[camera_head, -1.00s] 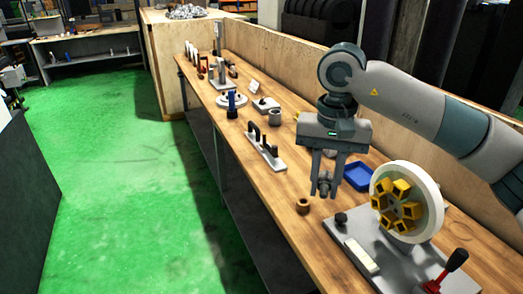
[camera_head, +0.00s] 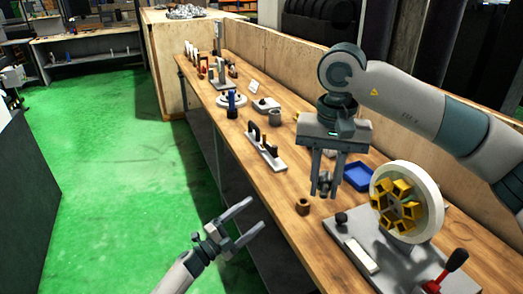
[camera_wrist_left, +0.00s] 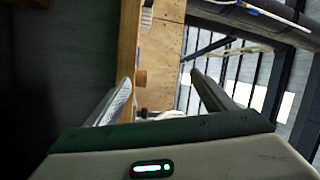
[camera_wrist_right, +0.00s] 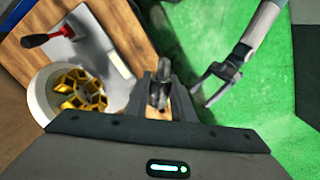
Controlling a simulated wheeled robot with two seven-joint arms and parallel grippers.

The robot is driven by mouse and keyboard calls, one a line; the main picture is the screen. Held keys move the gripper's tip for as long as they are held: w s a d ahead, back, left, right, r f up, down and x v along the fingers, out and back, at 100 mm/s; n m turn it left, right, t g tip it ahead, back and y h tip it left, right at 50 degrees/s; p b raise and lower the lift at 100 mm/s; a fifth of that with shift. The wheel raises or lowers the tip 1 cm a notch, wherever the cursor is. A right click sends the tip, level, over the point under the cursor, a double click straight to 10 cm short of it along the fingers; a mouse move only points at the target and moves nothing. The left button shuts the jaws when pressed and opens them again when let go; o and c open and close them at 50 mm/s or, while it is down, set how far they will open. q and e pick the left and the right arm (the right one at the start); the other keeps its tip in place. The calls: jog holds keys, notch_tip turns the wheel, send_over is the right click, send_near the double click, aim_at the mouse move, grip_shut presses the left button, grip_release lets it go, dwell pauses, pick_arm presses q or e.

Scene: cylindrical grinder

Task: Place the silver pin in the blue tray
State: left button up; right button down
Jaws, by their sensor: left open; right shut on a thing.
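My right gripper (camera_head: 323,190) is above the bench, in front of the blue tray (camera_head: 358,176). It is shut on a small grey metallic piece, which looks like the silver pin (camera_wrist_right: 159,92) and shows between the fingertips in the right wrist view. The fingers hide part of it. The tray lies on the bench behind and to the right of that gripper, and its visible floor looks empty. My left gripper (camera_head: 257,213) is open and empty, beside the bench's front edge over the green floor. It also shows in the right wrist view (camera_wrist_right: 211,86).
A round white fixture with yellow jaws (camera_head: 427,191) stands on a grey base, with a red-and-black lever (camera_head: 448,269) nearby. A brown ring (camera_head: 303,206) stands near the front edge. A grey holder with dark pieces (camera_head: 267,155) and other parts stand further back.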

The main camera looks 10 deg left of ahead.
pick_arm(q)
jog(key=s+d+r+m+g+h, duration=0.1)
jog(key=d+r+m+g+h, duration=0.15)
jog(key=r+m, duration=0.45)
jog(key=s+d+r+m+g+h, duration=0.1)
jog(key=d+r+m+g+h, duration=0.25)
jog(key=r, duration=0.55)
jog(key=s+d+r+m+g+h, duration=0.1)
jog(key=s+r+m+g+h, duration=0.2)
jog(key=r+m, duration=0.5)
jog(key=m+g+y, duration=0.6)
jog(key=m+g, duration=0.2)
jog(key=m, duration=0.5)
send_near(320, 180)
jog(key=a+r, duration=0.2)
jog(key=shift+s+a+r+m+y, duration=0.15)
jog(key=shift+s+a+m+y, duration=0.15)
jog(key=shift+m+y, duration=0.35)
jog(key=shift+d, duration=0.15)
jog(key=shift+x, duration=5.95)
jog(key=shift+w, duration=0.25)
jog(key=shift+c, duration=0.7)
